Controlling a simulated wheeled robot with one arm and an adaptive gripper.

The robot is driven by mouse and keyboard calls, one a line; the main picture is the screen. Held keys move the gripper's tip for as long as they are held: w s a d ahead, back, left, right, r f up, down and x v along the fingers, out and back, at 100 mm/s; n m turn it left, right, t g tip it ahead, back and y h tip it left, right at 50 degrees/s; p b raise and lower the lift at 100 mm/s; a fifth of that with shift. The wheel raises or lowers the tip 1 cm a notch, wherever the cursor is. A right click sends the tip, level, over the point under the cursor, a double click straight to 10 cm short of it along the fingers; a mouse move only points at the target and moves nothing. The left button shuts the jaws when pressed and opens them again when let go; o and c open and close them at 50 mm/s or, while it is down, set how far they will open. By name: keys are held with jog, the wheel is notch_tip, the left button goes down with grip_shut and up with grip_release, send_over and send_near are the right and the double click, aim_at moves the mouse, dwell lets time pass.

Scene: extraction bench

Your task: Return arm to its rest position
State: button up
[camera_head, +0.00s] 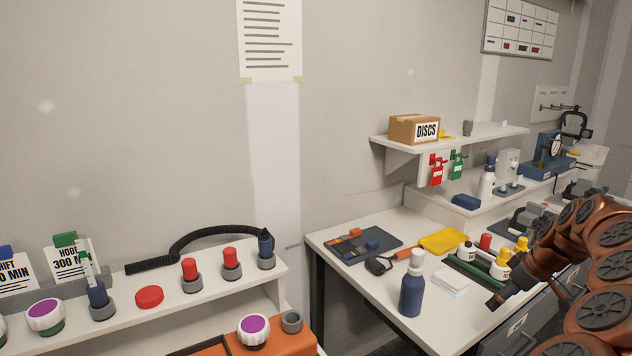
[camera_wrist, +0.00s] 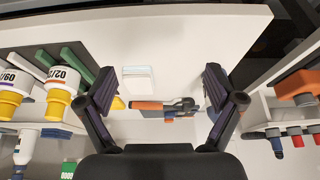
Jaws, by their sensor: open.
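My arm (camera_head: 566,240) is copper-brown and reaches in from the right edge of the head view, bent over the white bench (camera_head: 350,285). My gripper (camera_head: 494,302) is at its end, near the bench's right side, close to the yellow-capped bottles. In the wrist view my gripper (camera_wrist: 158,84) has its two dark fingers spread wide apart. Nothing is held between them. A white pad (camera_wrist: 138,79) and an orange-and-dark tool (camera_wrist: 150,106) appear beyond the gap. The head view does not show the fingers clearly.
A blue bottle with white cap (camera_head: 411,290) stands near the front of the bench. Yellow-capped bottles (camera_head: 501,268) stand in a green rack (camera_head: 468,266) close to my gripper. A wall shelf (camera_head: 490,133) carries a DISCS box (camera_head: 413,129). A knob console (camera_head: 200,285) is at left.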

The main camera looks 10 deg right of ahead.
jog(key=w+a+r+n+y, duration=0.1)
jog(key=w+a+r, duration=0.15)
jog(key=a, duration=0.55)
jog(key=w+a+r, duration=0.1)
jog(key=a+r, duration=0.2)
jog(key=a, duration=0.6)
jog(key=s+a+r+g, duration=0.1)
jog(key=s+a, duration=0.2)
jog(key=a, duration=0.4)
jog(key=s+a+r+g, duration=0.1)
jog(key=s+a, duration=0.2)
jog(key=a, duration=0.5)
jog(key=s+a+f+g, duration=0.2)
jog(key=s+a, duration=0.6)
jog(key=s, duration=0.3)
jog(key=s+f+m+g+h, duration=0.1)
jog(key=s+f+m, duration=0.1)
jog(key=s, duration=0.5)
jog(key=s+a+f+m+g+h, duration=0.1)
jog(key=s+f+m, duration=0.1)
jog(key=s, duration=0.5)
jog(key=shift+a+f, duration=0.3)
jog(key=shift+f, duration=0.3)
